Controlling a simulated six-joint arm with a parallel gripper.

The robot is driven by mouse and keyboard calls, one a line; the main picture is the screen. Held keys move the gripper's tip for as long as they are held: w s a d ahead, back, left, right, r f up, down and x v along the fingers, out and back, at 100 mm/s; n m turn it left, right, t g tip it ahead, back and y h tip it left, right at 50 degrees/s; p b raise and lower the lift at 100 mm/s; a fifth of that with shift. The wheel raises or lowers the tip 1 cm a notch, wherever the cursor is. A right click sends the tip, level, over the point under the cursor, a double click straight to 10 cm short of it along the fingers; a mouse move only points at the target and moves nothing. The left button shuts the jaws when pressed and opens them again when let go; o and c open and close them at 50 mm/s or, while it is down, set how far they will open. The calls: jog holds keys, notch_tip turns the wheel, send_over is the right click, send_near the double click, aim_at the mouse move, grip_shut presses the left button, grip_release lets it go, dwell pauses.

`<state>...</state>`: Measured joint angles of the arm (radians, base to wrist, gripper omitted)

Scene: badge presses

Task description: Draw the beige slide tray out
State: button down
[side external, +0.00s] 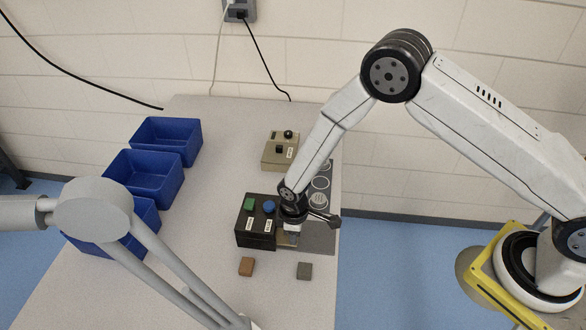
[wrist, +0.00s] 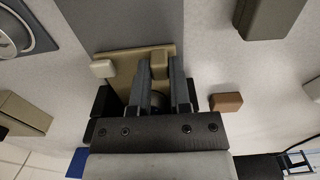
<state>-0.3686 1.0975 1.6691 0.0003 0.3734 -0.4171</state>
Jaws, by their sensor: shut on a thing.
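The beige slide tray (wrist: 130,55) shows in the wrist view as a flat plate with a raised upright tab (wrist: 159,66) and a small cream block at its left end. My gripper (wrist: 160,82) is shut on the tab, with one finger on each side. In the side external view, my gripper (side external: 291,226) points down just right of a black press box (side external: 256,230) with a green and a blue button. Only a small beige part of the tray (side external: 288,239) shows there, below my gripper. My gripper and wrist hide much of the tray and where it meets the press.
A brown block (side external: 246,267) and a grey block (side external: 304,270) lie in front. A beige control box (side external: 280,152) stands behind. A grey strip with rings (side external: 321,182) runs along the right. Several blue bins (side external: 144,178) line the left edge. A grey jointed stand (side external: 95,210) crosses the foreground.

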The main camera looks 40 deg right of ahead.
aim_at(332, 246)
dwell(0.5)
jog(key=s+d, duration=0.7)
dwell(0.3)
jog(key=shift+s+d, duration=0.1)
jog(key=c, duration=0.6)
grip_release()
jog(key=shift+o, duration=0.2)
jog(key=shift+r, duration=0.4)
notch_tip(332, 246, up, 7)
